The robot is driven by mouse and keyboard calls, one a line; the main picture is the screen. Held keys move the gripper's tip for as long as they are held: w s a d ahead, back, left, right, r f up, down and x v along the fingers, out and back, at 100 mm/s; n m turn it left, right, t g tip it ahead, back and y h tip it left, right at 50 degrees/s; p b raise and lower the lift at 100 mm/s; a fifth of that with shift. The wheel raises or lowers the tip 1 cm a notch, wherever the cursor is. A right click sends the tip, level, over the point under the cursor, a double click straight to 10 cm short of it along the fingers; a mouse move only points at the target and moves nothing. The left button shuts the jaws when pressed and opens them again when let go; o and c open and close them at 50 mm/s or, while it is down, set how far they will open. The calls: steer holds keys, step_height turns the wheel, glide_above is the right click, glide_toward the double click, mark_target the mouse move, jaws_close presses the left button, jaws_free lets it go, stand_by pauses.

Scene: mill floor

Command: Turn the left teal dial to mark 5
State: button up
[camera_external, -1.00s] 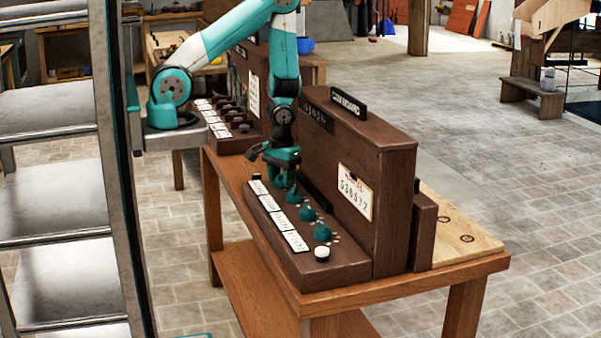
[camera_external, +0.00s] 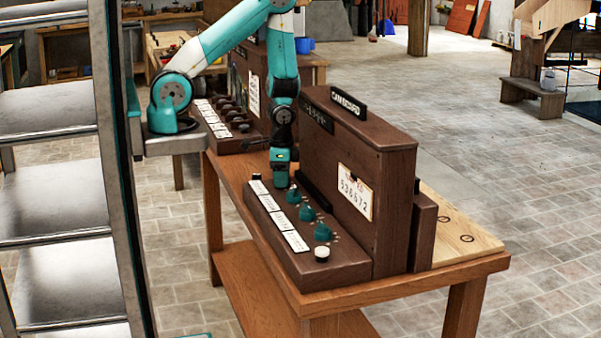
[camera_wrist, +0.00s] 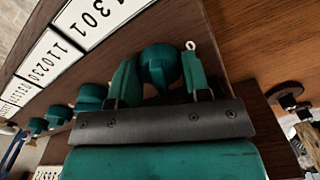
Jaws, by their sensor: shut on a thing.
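The left teal dial (camera_wrist: 158,62) sits between the two fingers of my gripper (camera_wrist: 160,78) in the wrist view. The fingers are shut on it, one on each side. In the external view my gripper (camera_external: 281,183) points straight down at the far end of the brown console (camera_external: 322,270) and hides most of this dial. The dial's pointer and mark numbers are hidden or too small to read. A small pale peg shows beside one fingertip in the wrist view.
More teal dials (camera_external: 323,232) stand in a row towards the near end, close to my gripper. A white knob (camera_external: 321,254) ends the row. White number cards (camera_external: 296,241) lie along the front. A tall brown panel (camera_external: 345,150) rises close behind the dials.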

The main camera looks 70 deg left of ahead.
steer(key=m, duration=0.6)
steer(key=m+b, duration=0.1)
steer(key=m, duration=0.4)
steer(key=shift+w+m, duration=0.1)
steer(key=shift+m, duration=0.3)
stand_by(0.3)
steer(key=o, duration=0.9)
steer(key=shift+o, duration=0.2)
steer(key=shift+r, duration=0.1)
step_height(320, 180, up, 17)
steer(key=shift+r, duration=0.15)
